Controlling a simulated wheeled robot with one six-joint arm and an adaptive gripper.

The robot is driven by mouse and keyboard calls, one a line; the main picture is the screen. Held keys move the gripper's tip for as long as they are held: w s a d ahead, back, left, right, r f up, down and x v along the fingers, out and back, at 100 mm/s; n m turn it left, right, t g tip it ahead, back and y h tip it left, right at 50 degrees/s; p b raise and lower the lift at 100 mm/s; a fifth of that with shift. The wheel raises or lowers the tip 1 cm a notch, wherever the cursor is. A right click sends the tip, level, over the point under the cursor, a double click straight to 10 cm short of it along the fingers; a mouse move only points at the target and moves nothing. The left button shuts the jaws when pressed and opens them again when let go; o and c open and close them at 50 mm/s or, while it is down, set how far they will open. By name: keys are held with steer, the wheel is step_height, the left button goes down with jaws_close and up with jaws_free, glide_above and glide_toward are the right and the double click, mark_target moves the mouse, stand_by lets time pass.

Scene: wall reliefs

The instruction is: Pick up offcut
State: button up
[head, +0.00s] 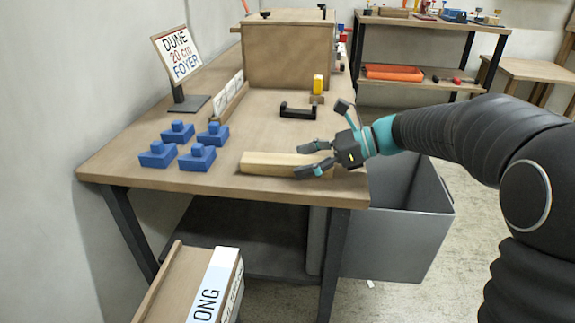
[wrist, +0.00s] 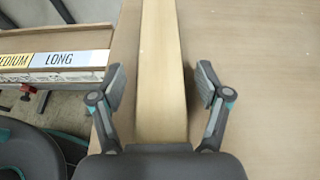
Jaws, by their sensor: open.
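The offcut (head: 277,163) is a pale wooden bar lying near the front edge of the workbench in the head view. My gripper (head: 307,160) is over its right end, with the fingers spread open. In the wrist view the offcut (wrist: 162,70) runs up the middle of the picture. It passes between the two open fingers of my gripper (wrist: 163,88), with a gap visible on each side. The fingers do not close on it. The near end of the offcut is hidden behind the gripper body in the wrist view.
Several blue blocks (head: 196,157) stand left of the offcut. A black handle-like part (head: 298,111), a sign (head: 177,54) and a wooden box (head: 288,57) are farther back. A grey bin (head: 395,235) stands below the bench's right side. A rack labelled LONG (head: 210,290) stands in front.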

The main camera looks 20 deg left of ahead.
steer(key=shift+a+f, duration=0.1)
steer(key=shift+a, duration=0.1)
steer(key=c, duration=1.3)
